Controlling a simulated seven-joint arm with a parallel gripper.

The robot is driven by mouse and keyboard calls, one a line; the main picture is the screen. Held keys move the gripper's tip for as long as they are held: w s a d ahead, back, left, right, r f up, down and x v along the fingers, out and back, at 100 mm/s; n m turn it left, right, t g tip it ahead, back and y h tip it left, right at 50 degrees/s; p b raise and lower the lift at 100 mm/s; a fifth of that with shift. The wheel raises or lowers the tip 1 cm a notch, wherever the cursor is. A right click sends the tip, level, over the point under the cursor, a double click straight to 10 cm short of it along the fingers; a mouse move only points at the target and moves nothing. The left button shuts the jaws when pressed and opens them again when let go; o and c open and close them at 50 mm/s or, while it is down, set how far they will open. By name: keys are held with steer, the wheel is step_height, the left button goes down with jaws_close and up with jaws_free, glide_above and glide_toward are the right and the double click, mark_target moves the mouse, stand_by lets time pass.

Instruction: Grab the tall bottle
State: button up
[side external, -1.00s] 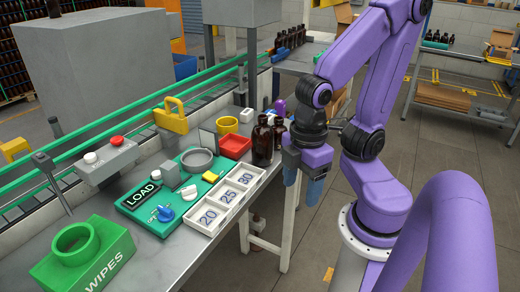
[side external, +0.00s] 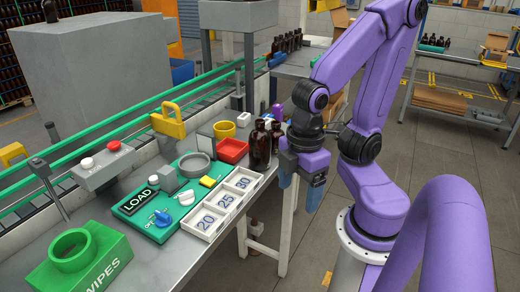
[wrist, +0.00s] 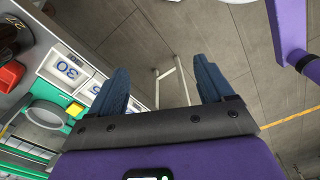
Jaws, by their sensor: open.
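Two dark amber bottles stand upright close together at the table's right edge: a front one (side external: 260,147) and one just behind it to the right (side external: 276,136). The front one looks larger, but I cannot tell surely which is taller. My gripper (side external: 301,194) hangs to the right of the bottles, past the table edge, fingers down, empty and apart from them. A dark brown bottle (wrist: 9,32) shows at that view's far left edge.
A white tray (side external: 210,233) marked 20, 25, 30 lies in front of the bottles. A green LOAD board (side external: 150,222) and green WIPES box (side external: 80,265) are further forward.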

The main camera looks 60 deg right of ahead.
steer(key=n+t+h, duration=0.4)
steer(key=n+h, duration=0.4)
steer(key=h, duration=1)
glide_toward(259, 132)
steer(key=x, duration=0.7)
steer(key=shift+w+d+r, duration=0.3)
steer(key=shift+w, duration=0.1)
steer(key=shift+g, duration=0.4)
steer(key=shift+w+d+f, duration=0.1)
steer(key=shift+d, duration=1)
steer(key=shift+w+d+f, duration=0.1)
steer(key=shift+d+f, duration=0.05)
steer(key=shift+d, duration=0.9)
steer(key=shift+w+d, duration=0.15)
steer(key=shift+d, duration=0.4)
